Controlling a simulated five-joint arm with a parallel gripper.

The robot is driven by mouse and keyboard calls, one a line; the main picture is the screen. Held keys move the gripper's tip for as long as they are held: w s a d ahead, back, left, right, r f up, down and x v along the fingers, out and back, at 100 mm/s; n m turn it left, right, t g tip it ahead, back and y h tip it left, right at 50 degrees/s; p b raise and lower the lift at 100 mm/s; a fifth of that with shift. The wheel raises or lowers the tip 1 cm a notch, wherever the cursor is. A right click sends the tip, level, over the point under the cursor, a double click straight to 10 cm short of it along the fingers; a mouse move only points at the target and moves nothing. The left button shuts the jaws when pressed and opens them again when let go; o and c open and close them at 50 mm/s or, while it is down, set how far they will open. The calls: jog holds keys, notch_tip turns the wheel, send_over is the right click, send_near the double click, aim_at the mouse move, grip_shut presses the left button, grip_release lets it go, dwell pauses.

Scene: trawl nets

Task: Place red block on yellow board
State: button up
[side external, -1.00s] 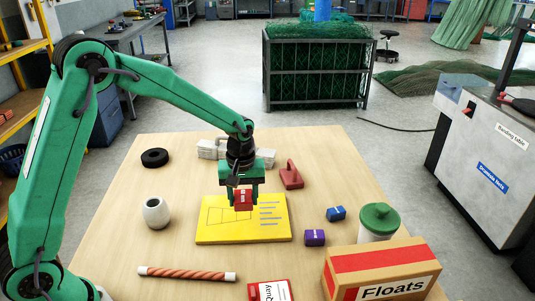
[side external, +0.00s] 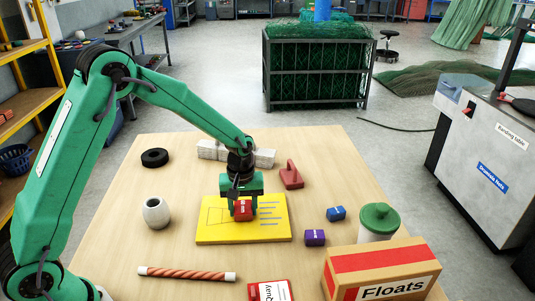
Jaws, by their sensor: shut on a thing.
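The red block (side external: 243,211) is between the fingers of my gripper (side external: 242,203), which is shut on it. The block is over the middle of the yellow board (side external: 215,233), at or very near its surface; I cannot tell whether it touches. The yellow board lies flat on the wooden table, with dark lines on its left part and blue lines on its right. My gripper points down and hides part of the board behind the block.
A red handled tool (side external: 291,175) and white stacked pieces (side external: 208,149) are behind.

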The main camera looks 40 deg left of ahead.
aim_at(243, 208)
jog(key=shift+f, duration=0.1)
jog(key=o, duration=1)
notch_tip(243, 208, up, 12)
jog(key=shift+r, duration=0.2)
dwell(0.7)
